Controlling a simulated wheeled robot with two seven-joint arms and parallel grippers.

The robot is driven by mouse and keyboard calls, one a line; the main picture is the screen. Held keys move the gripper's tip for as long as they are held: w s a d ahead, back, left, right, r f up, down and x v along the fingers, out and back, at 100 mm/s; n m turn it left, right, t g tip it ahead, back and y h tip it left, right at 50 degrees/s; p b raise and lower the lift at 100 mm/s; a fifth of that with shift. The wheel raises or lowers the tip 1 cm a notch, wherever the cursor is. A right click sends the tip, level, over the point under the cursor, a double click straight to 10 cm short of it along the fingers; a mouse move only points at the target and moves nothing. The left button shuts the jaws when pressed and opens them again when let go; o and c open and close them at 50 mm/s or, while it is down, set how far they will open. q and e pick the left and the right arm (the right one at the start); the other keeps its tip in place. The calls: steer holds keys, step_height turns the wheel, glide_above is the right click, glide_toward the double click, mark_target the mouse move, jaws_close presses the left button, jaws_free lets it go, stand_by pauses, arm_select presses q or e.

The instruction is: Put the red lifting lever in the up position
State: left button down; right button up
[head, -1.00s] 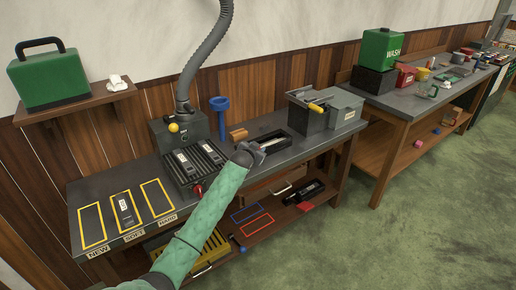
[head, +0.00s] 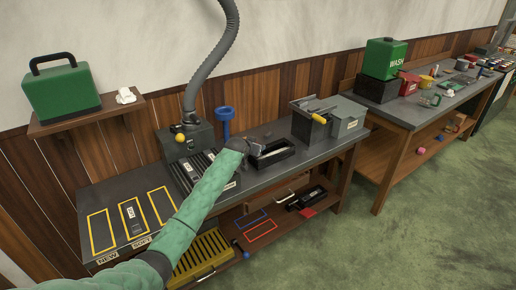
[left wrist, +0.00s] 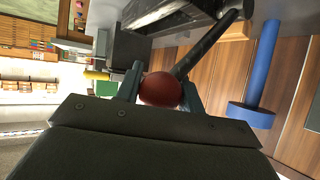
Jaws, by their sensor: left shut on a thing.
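The red knob (left wrist: 160,90) of the lifting lever sits between the two fingers of my left gripper (left wrist: 160,86) in the left wrist view, and the gripper is shut on it. A dark lever rod (left wrist: 208,45) runs from the knob to the upper right of that view, at a slant. In the head view my left gripper (head: 250,146) is above the bench, beside the dark ribbed machine (head: 190,172). My green arm hides the machine's front right part, and the red knob does not show there. My right gripper is not in view.
A blue funnel (head: 225,122) stands behind the gripper. A black open tray (head: 275,153) and a grey box with a yellow handle (head: 318,122) are to the right. A hose box with a yellow knob (head: 181,138) is at the back left. Yellow outlined slots (head: 102,232) lie at the left.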

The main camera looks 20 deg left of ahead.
arm_select(q)
steer(key=shift+w+a+r, duration=0.1)
steer(key=shift+a, duration=0.1)
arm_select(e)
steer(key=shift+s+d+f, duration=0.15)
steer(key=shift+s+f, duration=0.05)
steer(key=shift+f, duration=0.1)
arm_select(q)
steer(key=c, duration=0.9)
jaws_free()
steer(key=shift+a, duration=0.1)
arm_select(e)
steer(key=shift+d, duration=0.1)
arm_select(q)
steer(key=shift+s+r, duration=0.1)
steer(key=shift+s, duration=0.3)
steer(key=shift+s+a+r+b, duration=0.15)
steer(key=shift+s+r+b, duration=0.05)
steer(key=shift+s+b, duration=0.25)
steer(key=shift+b+v, duration=0.8)
steer(key=shift+v, duration=2.15)
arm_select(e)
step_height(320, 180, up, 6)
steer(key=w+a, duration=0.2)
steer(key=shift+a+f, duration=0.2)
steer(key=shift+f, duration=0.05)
